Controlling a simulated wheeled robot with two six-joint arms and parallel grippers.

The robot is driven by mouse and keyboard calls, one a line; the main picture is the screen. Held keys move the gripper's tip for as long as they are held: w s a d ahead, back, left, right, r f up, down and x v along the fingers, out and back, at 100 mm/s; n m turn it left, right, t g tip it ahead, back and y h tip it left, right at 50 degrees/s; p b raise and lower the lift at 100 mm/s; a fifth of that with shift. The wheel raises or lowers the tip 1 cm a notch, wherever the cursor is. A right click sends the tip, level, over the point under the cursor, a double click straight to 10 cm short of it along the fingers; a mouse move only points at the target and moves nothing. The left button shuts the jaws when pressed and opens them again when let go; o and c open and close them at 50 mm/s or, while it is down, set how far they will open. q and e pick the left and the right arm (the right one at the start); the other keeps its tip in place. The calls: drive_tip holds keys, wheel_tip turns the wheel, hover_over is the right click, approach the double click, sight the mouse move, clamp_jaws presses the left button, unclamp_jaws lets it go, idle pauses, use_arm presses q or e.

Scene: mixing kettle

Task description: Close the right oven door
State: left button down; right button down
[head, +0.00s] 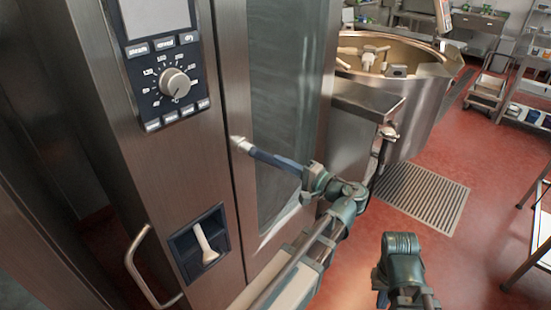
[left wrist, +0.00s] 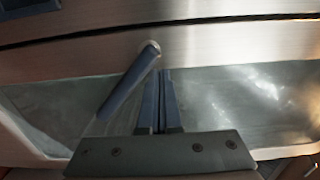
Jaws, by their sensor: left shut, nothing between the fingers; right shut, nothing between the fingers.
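The oven door (head: 285,100) has a tall glass window and stands right of the control panel, close to the frame; a narrow dark seam runs between them. I cannot tell whether it is fully closed. Its dark blue handle (head: 275,158) sticks out from a silver mount. My left gripper (head: 312,178) is at the handle's outer end. In the left wrist view the left fingers (left wrist: 160,100) are together and empty, just right of the handle (left wrist: 122,82), pointing at the door (left wrist: 215,45). My right gripper (head: 397,280) is shut, low over the floor, away from the door.
The control panel (head: 165,60) with a dial is at the left, above a recessed latch (head: 203,245) and a curved metal bar (head: 140,265). A large kettle (head: 425,95) stands behind the oven. A floor grate (head: 420,195) and open red floor lie to the right.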

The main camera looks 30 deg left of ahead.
use_arm(q)
drive_tip(key=v, duration=0.7)
drive_tip(key=shift+d, duration=0.2)
drive_tip(key=shift+a, duration=0.1)
drive_tip(key=s+d+f+n+g+h, duration=0.1)
drive_tip(key=s+f+g+h, duration=0.15)
drive_tip(key=f+h, duration=0.55)
drive_tip(key=s+f+n+g+h, duration=0.1)
drive_tip(key=s+f+h, duration=0.3)
drive_tip(key=f, duration=0.8)
drive_tip(key=s+d+r+m+h+p, duration=0.1)
drive_tip(key=s+d+h+p, duration=0.1)
drive_tip(key=d, duration=0.6)
drive_tip(key=s+d+r+m+h+p, duration=0.1)
drive_tip(key=s+d, duration=0.3)
drive_tip(key=d, duration=0.4)
drive_tip(key=shift+d+r+m+g+h+p, duration=0.25)
drive_tip(key=shift+d+m+g+h+p, duration=0.1)
drive_tip(key=shift+m+h+p, duration=0.3)
drive_tip(key=shift+s+a, duration=0.1)
drive_tip(key=shift+a, duration=0.05)
